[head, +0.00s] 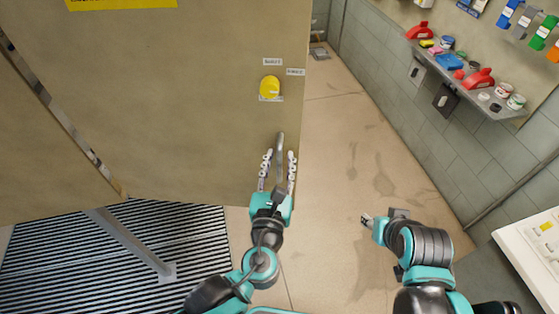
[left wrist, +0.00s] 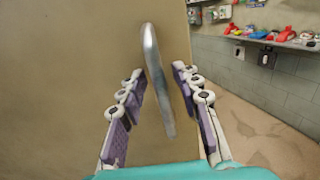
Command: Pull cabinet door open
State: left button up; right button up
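The cabinet door (head: 190,110) is a large tan panel filling the left and middle of the head view. Its metal handle (head: 280,150) is a long bar near the door's right edge; it also shows in the left wrist view (left wrist: 153,75). My left gripper (head: 278,157) is open, with one finger on each side of the handle. In the left wrist view gaps show between the handle and both fingers, so it is not gripped. My right gripper (head: 367,220) is to the right, away from the door, over the floor; its fingers are too small to judge.
A yellow knob (head: 270,88) sits on the door above the handle. A wall shelf (head: 470,85) with red containers and cans is at the right. A white surface (head: 530,250) stands at the lower right. The floor (head: 340,150) right of the door is clear.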

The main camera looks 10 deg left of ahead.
pick_arm(q)
jog(key=shift+r, duration=5)
